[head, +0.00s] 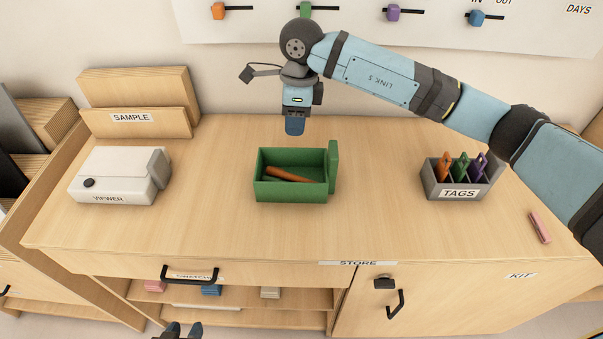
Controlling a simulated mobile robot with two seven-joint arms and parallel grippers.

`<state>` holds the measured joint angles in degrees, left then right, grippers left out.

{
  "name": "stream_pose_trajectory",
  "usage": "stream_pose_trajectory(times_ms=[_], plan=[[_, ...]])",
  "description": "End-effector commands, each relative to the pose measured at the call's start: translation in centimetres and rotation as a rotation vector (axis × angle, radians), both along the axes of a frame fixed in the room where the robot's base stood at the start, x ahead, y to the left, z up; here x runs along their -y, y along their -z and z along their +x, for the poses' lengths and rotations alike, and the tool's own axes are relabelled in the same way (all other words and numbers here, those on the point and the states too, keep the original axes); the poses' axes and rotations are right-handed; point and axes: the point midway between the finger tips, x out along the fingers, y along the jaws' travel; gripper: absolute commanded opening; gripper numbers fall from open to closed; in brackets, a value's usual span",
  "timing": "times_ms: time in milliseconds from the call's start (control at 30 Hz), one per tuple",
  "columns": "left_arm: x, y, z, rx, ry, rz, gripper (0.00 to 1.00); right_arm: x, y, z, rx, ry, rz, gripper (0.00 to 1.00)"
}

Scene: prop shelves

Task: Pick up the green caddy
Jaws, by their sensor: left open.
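The green caddy (291,197) stands upright on the wooden counter, near the middle of the head view. It is an open box with a taller panel at its right end, and a brown stick lies inside. My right gripper (295,127) points down above and behind the caddy's back edge in the picture, and it appears apart from the caddy. I see its fingers edge-on, so their gap is hidden. My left gripper (182,330) is at the bottom edge, low in front of the cabinet and far from the caddy. Its two fingertips are apart with nothing visible between them.
A white viewer box (118,178) and a wooden sample stand (135,122) are at left. A grey tags holder (458,187) and a pink block (540,227) are at right. The cabinet has protruding black handles (190,281). The counter around the caddy is clear.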

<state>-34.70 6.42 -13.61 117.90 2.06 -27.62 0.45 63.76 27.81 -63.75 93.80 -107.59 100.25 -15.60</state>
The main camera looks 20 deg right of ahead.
Motion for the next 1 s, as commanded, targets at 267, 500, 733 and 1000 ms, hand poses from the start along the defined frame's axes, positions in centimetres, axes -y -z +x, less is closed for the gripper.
stream_pose_trajectory(times_ms=[267, 500, 733, 1000], plan=[[-0.2, -0.1, 0.2, 0.01, 0.001, 0.001, 0.43, 2.0, 1.4, 1.2, 0.042, 0.01, -0.105, 0.36], [-0.6, 0.2, 0.0, 0.003, 0.006, 0.012, 0.43, 1.9, 6.0, 1.1, 0.041, 0.01, -0.1, 0.36], [-0.6, 0.6, -0.1, -0.004, 0.007, 0.015, 0.43, 1.9, 7.7, 1.1, 0.043, 0.01, -0.1, 0.36], [-0.3, 0.2, 0.0, -0.005, 0.001, 0.005, 0.43, 2.1, 10.7, 0.7, 0.039, 0.01, -0.099, 0.36]])
